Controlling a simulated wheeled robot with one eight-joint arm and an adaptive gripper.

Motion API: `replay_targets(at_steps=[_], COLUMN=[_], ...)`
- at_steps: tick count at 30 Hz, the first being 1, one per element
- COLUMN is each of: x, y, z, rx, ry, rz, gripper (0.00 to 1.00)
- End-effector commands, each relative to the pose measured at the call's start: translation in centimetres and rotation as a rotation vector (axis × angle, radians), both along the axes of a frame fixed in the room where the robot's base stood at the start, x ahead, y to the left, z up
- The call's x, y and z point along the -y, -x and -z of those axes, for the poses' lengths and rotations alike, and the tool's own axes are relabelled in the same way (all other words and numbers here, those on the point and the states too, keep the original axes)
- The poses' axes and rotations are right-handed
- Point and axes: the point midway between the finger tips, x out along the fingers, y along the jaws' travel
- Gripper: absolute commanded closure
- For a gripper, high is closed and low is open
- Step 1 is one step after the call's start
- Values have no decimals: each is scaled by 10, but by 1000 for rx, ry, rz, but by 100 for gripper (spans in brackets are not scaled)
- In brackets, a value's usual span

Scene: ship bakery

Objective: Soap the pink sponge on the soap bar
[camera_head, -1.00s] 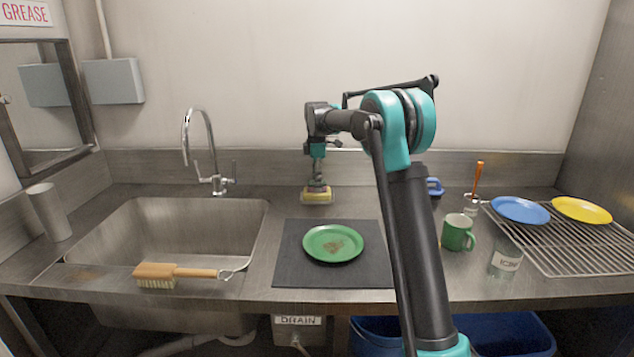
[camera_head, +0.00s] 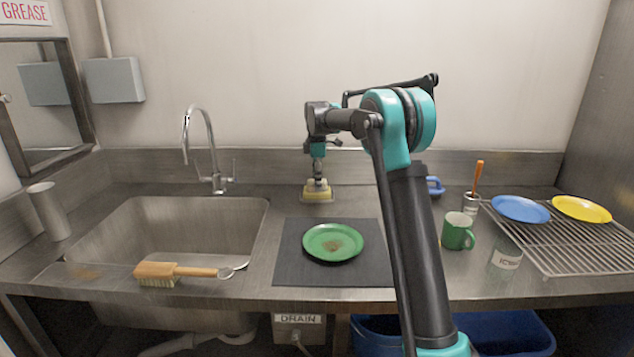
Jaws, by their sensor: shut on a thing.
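My gripper (camera_head: 318,185) is at the back of the steel counter, behind the dark mat, pointing down. It is shut on a small yellow block (camera_head: 317,196) that sits low, at or just above the counter top. The block is small in this view, and I cannot tell whether it is a sponge or a soap bar. No pink sponge shows clearly. No separate soap bar can be made out; anything under the block is hidden.
A green plate (camera_head: 333,257) with a brown stain lies on the dark mat (camera_head: 290,268). The sink (camera_head: 185,240) is left, a wooden brush (camera_head: 175,271) at its front edge. A green mug (camera_head: 457,231), a glass (camera_head: 504,262) and a wire rack (camera_head: 570,250) with plates stand right.

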Motion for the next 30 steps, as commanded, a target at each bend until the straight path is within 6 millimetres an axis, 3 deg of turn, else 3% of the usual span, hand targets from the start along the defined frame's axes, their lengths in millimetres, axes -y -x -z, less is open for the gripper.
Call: replay_targets(at_steps=[7,30], x=[0,0], y=[0,0], z=[-4,-60], rx=[0,0], ry=[0,0], rz=[0,0], gripper=[86,86])
